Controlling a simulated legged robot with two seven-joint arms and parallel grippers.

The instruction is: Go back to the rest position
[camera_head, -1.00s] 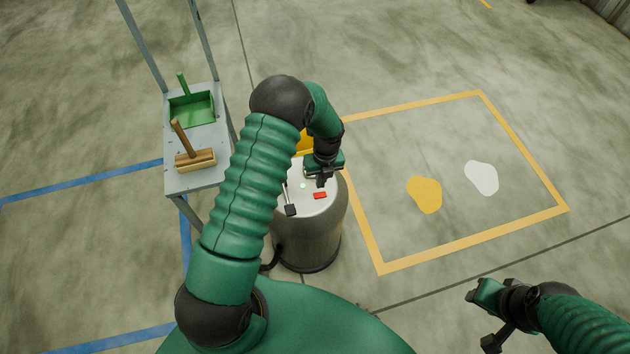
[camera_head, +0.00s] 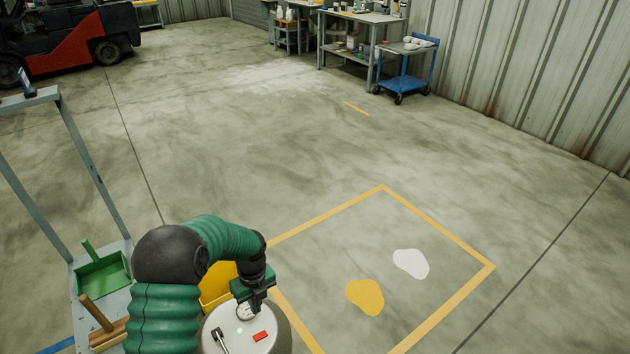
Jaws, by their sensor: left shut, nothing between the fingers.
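My left gripper (camera_head: 257,302) is above the white top of a grey drum-like stand (camera_head: 279,338) at the bottom of the view. It is shut and holds nothing. A round gauge (camera_head: 245,312) sits on the top just below the fingers; I cannot tell whether they touch it. A red block (camera_head: 261,337) and a black-and-white lever (camera_head: 218,338) are also on that top. My right gripper is out of the view.
A grey shelf cart with a green dustpan (camera_head: 102,276) and a wooden brush (camera_head: 104,327) stands at left. A yellow container (camera_head: 217,285) is behind my left arm. A yellow floor square (camera_head: 384,187) encloses yellow (camera_head: 365,296) and white (camera_head: 411,263) patches. Open floor lies ahead.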

